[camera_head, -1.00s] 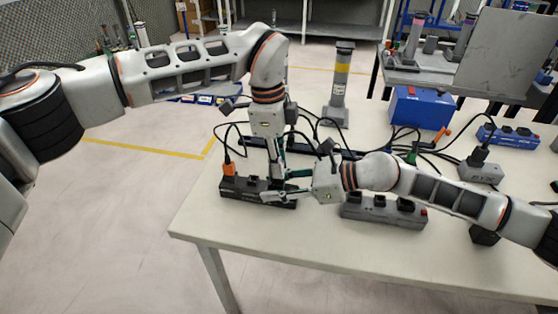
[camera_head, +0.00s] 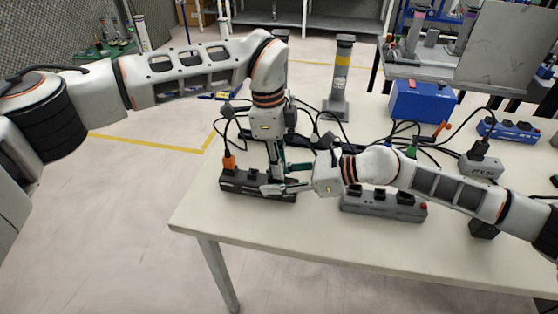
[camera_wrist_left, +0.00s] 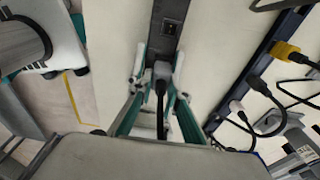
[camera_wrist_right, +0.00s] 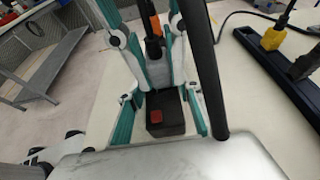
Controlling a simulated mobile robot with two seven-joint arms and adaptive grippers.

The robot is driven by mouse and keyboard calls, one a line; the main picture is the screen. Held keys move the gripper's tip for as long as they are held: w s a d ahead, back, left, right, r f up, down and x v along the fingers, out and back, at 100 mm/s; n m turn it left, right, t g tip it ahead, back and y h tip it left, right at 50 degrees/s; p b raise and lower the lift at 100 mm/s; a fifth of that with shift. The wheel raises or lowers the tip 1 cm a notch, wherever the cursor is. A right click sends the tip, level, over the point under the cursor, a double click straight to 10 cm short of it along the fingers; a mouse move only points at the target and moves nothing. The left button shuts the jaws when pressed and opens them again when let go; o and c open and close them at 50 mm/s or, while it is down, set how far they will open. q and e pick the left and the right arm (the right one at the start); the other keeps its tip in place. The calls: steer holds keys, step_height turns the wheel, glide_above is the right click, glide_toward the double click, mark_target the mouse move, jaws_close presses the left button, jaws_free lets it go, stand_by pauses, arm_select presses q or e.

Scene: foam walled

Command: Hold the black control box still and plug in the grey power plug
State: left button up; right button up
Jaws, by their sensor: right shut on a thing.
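The black control box (camera_head: 240,182) lies on the near left part of the table, an orange plug (camera_head: 229,161) in its left end. My right gripper (camera_wrist_right: 163,112) is shut on the box's right end, beside its red switch (camera_wrist_right: 156,117). My left gripper (camera_wrist_left: 160,68) points down over the box. Its fingers stand either side of the grey plug (camera_wrist_left: 161,71), with small gaps showing, so it looks open around it. The plug's black cable runs up towards the left wrist camera. The plug is at the box's face; I cannot tell how deep it sits.
A grey power strip (camera_head: 384,205) lies right of the box, under my right forearm. Behind are a blue case (camera_head: 422,104), a grey post with a yellow band (camera_head: 340,80) and loose black cables. The table's front left is clear.

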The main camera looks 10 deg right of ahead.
arm_select(q)
steer(key=o, duration=0.4)
steer(key=shift+r, duration=0.1)
steer(key=shift+o, duration=0.2)
step_height(320, 180, up, 12)
steer(key=a, duration=0.1)
steer(key=shift+w+a, duration=0.15)
steer(key=shift+w, duration=0.05)
arm_select(e)
steer(key=o, duration=1.4)
steer(key=shift+c, duration=0.2)
